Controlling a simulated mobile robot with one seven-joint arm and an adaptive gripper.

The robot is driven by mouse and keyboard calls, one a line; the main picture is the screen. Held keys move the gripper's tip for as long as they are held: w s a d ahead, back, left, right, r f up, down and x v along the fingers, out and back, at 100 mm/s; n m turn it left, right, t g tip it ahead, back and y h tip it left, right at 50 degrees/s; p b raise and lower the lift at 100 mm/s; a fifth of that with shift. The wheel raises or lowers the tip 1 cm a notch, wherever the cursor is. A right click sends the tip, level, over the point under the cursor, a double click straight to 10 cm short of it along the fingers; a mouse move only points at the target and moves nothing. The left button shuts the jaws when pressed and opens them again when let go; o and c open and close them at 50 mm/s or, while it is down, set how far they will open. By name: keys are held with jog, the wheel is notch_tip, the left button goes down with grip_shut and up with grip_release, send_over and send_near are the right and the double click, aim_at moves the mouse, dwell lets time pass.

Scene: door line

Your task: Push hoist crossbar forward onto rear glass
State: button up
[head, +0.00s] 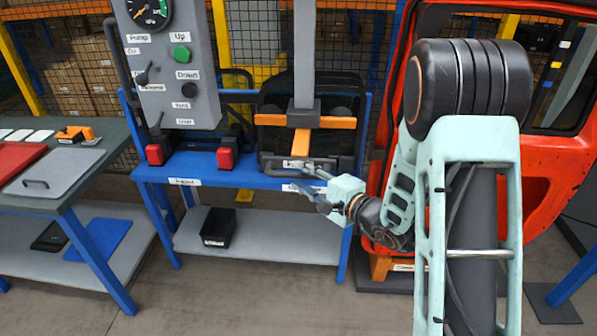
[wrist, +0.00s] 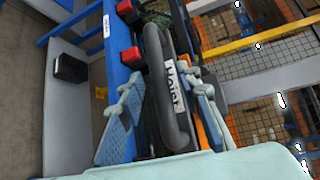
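The hoist (head: 306,60) is a grey column at the back with an orange crossbar (head: 335,122) and a grey block at its foot. A dark framed panel, apparently the rear glass (head: 345,88), stands behind the crossbar; the gap between them is unclear. A black handle labelled Hoist (head: 290,165) sits low in front; it also shows in the wrist view (wrist: 163,105). My gripper (head: 306,178) is at this handle. In the wrist view my gripper (wrist: 161,75) has its blue-grey fingers apart, one on each side of the handle; contact is unclear.
A grey control box (head: 170,60) with gauge and buttons hangs left of the hoist. A blue bench (head: 235,180) with red-ended handles and a lower shelf lies below. A red door (head: 550,170) stands right, behind my arm. A side table (head: 85,165) is at left.

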jog(key=shift+x, duration=0.75)
grip_shut()
